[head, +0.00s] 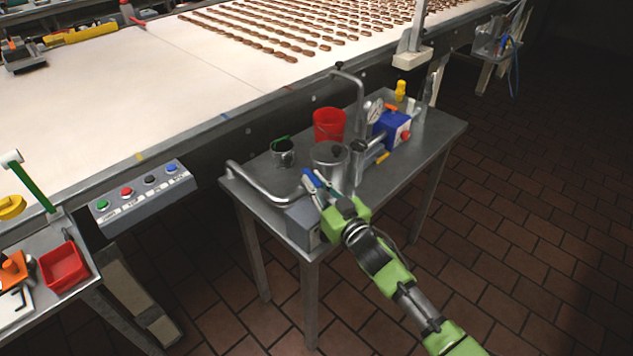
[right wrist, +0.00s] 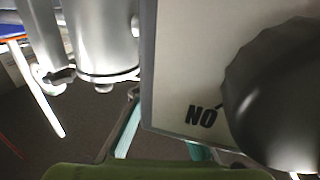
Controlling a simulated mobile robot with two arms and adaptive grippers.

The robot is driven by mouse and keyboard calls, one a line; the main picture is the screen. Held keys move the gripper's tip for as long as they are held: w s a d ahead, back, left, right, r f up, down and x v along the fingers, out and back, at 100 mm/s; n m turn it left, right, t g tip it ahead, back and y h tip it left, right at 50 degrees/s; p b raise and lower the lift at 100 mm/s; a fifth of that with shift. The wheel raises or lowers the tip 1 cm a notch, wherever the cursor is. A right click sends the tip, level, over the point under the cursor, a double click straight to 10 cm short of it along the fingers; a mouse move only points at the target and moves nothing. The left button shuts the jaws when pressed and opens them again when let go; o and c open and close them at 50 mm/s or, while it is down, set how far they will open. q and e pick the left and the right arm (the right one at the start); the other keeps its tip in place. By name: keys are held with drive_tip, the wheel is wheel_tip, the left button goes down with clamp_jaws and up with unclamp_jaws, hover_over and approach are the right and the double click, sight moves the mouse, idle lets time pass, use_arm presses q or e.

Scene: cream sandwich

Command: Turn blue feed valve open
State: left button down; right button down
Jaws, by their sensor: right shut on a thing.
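The blue feed valve's handle (head: 311,182) shows at the left front corner of the small metal table, above a grey box and beside a bent steel pipe. My right gripper (head: 320,188) reaches in from the lower right and is shut on the blue handle, with its fingers partly covering it. In the right wrist view the gripper's teal fingers (right wrist: 160,140) are partly hidden behind a pale panel with a dark knob (right wrist: 275,95), and the blue handle cannot be made out between them. My left gripper is not in view.
A conveyor (head: 120,110) runs behind. A button box (head: 145,192) hangs at left. Floor on the right is clear.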

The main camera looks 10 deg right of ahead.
drive_tip(key=shift+r, duration=0.1)
drive_tip(key=c, duration=2)
unclamp_jaws()
drive_tip(key=shift+c, duration=0.2)
drive_tip(key=v, duration=1.2)
drive_tip(key=shift+a, duration=0.1)
